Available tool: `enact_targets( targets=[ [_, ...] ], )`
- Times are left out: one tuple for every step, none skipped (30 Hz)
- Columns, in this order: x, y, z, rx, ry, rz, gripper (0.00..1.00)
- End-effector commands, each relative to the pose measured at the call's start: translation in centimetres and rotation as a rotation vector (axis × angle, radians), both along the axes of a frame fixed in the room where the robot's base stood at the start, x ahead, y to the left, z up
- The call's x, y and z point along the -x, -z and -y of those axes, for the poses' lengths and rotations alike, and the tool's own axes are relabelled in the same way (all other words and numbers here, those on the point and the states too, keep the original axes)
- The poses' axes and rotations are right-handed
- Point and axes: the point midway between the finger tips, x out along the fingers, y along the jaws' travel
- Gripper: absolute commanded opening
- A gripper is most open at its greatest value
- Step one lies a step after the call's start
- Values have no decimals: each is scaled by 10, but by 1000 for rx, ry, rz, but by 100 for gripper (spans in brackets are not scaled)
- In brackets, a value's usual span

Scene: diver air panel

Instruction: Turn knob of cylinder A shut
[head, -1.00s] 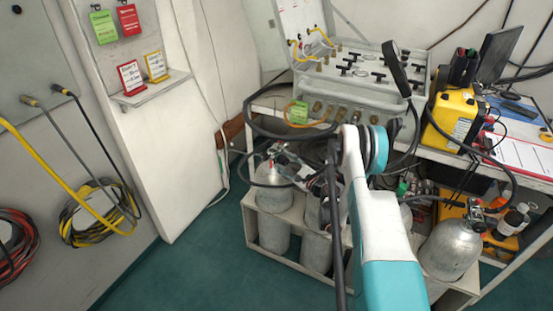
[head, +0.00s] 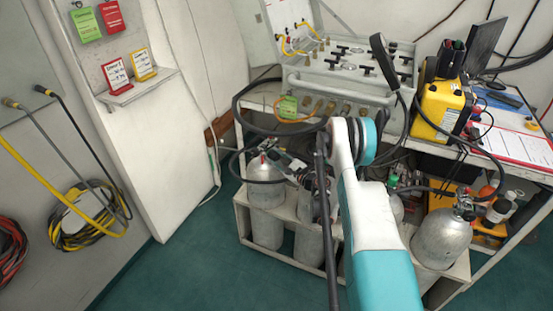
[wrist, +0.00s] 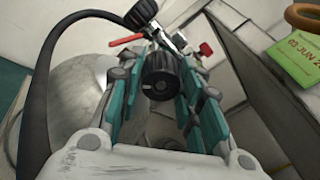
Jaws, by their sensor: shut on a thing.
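In the wrist view, a black round knob (wrist: 158,84) with pale marks on its face sits between the two fingers of my gripper (wrist: 157,92). The fingers, with teal pads, are closed on its sides. Behind it are a metal valve and a grey cylinder (wrist: 82,95). In the head view, a grey cylinder (head: 266,193) stands at the left of the rack, with my gripper around its valve, small and partly hidden by hoses and my arm. I cannot read any letter marking it as A.
A red lever (wrist: 126,40), a round black gauge (wrist: 140,13) and a black hose (wrist: 38,85) lie close to the knob in the wrist view. The air panel (head: 350,75) stands on the bench above the white rack (head: 285,254). The green floor to the left is clear.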

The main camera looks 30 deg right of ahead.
Motion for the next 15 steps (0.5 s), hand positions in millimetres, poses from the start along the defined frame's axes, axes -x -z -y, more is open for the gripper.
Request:
enact_targets(
  targets=[
    [0, 0, -1, -22, -2, -7, 9],
    [0, 0, 0, -38, -1, -12, 9],
    [0, 0, 0, -62, -1, -20, 9],
    [0, 0, 0, -82, -1, -27, 9],
    [0, 0, 0, -104, -1, -34, 9],
    [0, 0, 0, -134, -1, -43, 9],
    [0, 0, 0, -158, -1, -51, 9],
    [0, 0, 0, -184, -1, -59, 9],
    [0, 0, 0, -218, -1, -70, 9],
    [0, -1, 0, -245, -1, -79, 9],
    [0, -1, 0, -271, -1, -88, 9],
    [0, -1, 0, -307, -1, -101, 9],
    [0, -1, 0, -335, 0, -109, 9],
    [0, -1, 0, -362, 0, -118, 9],
    [0, -1, 0, -398, 0, -129, 9]
  ],
)
